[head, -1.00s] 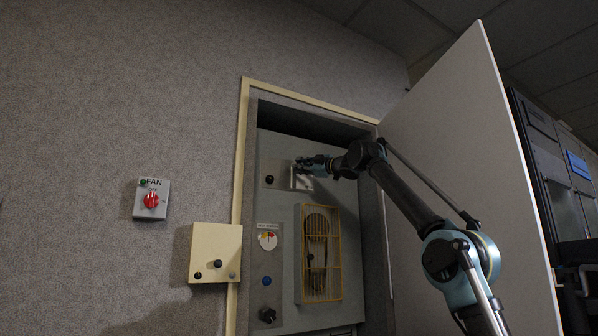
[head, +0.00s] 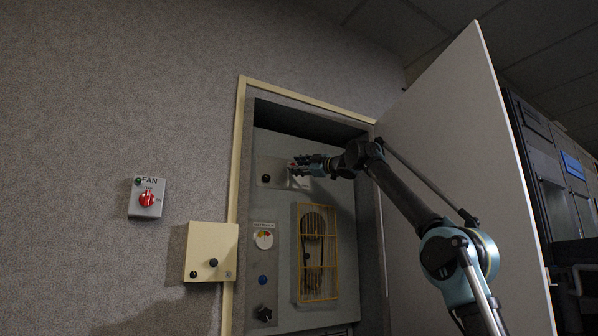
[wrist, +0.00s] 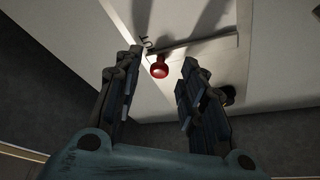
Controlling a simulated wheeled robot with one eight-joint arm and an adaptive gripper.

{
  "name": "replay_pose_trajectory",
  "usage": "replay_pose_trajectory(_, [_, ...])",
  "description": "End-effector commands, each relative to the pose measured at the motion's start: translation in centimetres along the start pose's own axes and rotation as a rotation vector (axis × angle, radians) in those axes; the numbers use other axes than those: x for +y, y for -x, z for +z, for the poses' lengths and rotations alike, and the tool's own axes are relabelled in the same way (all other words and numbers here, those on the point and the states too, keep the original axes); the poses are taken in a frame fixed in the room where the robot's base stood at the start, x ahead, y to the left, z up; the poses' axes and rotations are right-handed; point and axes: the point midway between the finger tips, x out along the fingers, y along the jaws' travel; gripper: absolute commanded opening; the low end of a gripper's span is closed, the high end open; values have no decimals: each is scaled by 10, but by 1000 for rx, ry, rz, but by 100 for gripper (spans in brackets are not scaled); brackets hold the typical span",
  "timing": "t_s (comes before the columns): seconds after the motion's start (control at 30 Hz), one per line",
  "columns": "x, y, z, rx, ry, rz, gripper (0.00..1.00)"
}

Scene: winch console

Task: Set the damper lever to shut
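The damper lever shows as a red round knob (wrist: 159,68) at a slot in a pale plate (wrist: 205,50) in the wrist view. Black lettering beside the slot is only partly legible. My gripper (wrist: 160,62) is open, with one finger on each side of the knob and visible space between. The knob is near the fingertips. In the head view my gripper (head: 297,165) is at the plate in the upper part of the cabinet panel, and it mostly hides the lever there.
The cabinet's door (head: 440,130) stands open on the right, beside my arm. A yellow guard (head: 317,255) and a gauge (head: 264,239) are below my gripper. A cream box (head: 210,245) and a fan switch (head: 146,198) are on the left. A dark knob (wrist: 228,95) is near the right finger.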

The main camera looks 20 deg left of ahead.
Motion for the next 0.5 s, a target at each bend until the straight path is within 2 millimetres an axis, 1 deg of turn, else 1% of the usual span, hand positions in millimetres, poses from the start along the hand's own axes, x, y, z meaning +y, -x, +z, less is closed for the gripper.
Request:
replay_pose_trajectory(0.27, [0,25,0,0,0,0,37])
replay_pose_trajectory(0.5, [0,52,1,-1,0,0,37])
